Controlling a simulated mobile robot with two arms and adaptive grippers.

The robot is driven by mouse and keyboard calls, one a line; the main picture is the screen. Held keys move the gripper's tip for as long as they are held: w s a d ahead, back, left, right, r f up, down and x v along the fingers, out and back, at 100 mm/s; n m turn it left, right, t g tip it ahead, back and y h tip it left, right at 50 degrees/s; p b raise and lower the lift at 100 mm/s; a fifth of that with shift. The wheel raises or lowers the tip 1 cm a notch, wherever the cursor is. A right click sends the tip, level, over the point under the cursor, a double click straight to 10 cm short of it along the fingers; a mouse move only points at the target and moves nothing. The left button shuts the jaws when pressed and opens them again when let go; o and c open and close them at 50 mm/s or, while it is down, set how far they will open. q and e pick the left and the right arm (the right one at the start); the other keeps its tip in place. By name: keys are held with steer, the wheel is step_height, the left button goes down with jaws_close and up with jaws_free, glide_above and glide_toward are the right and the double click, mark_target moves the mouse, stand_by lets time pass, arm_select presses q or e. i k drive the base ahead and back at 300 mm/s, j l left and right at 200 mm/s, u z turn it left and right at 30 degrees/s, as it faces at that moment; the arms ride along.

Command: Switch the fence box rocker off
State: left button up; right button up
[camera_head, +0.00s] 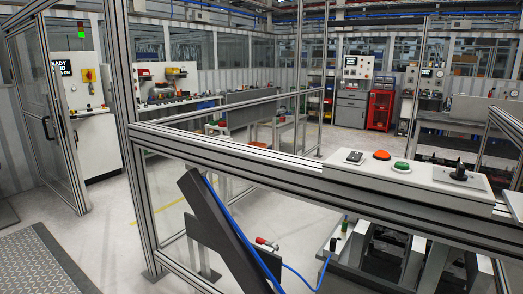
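The fence box (425,176) is a long pale box mounted on top of the grey aluminium fence rail, at the right of the head view. On its left end is a small dark switch (355,157), which looks like the rocker. It is too small to tell which side is pressed. To its right on the box are an orange-red round button (381,155), a green button (401,166) and a black knob (459,172) on a square plate. Neither of my grippers shows in the view, and nothing touches the box.
The fence rail (240,152) crosses the view below the box, with an upright post (129,130) at left. Open floor (100,225) lies at left.

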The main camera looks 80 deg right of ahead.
mark_target(354, 156)
steer(key=z, duration=3.35)
steer(key=k+j, duration=0.05)
